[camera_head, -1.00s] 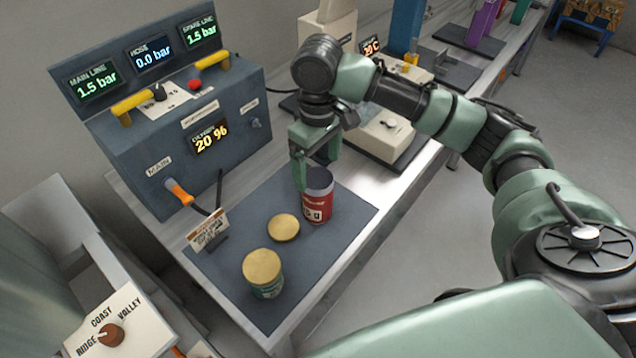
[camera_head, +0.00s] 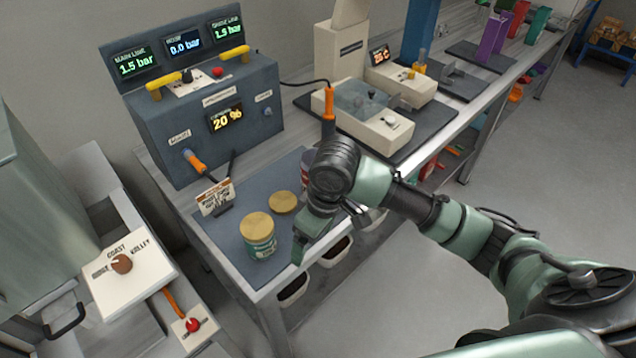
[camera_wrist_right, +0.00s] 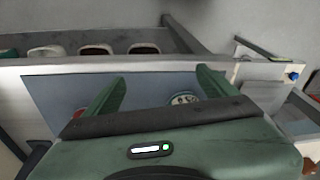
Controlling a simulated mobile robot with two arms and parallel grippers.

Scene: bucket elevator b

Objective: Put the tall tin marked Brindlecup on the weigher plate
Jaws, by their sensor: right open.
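A green tin (camera_head: 260,245) with a gold lid stands on the dark mat (camera_head: 225,235); its front shows in the wrist view (camera_wrist_right: 185,99). A lower gold lid or tin (camera_head: 282,202) is behind it. A red tin (camera_head: 307,158) is mostly hidden by my right arm; a sliver of red shows in the wrist view (camera_wrist_right: 79,113). I cannot read Brindlecup on any tin. My right gripper (camera_head: 312,243) is open and empty, beside the green tin near the table's front edge; its spread fingers show in the wrist view (camera_wrist_right: 161,80). A beige device with a clear cover (camera_head: 365,100) may be the weigher. My left gripper is out of view.
A blue-grey console (camera_head: 200,120) with displays stands behind the mat. A small sign (camera_head: 214,197) stands at the mat's left. Bins (camera_head: 293,290) hang under the front edge. A knob panel (camera_head: 130,268) is at the left.

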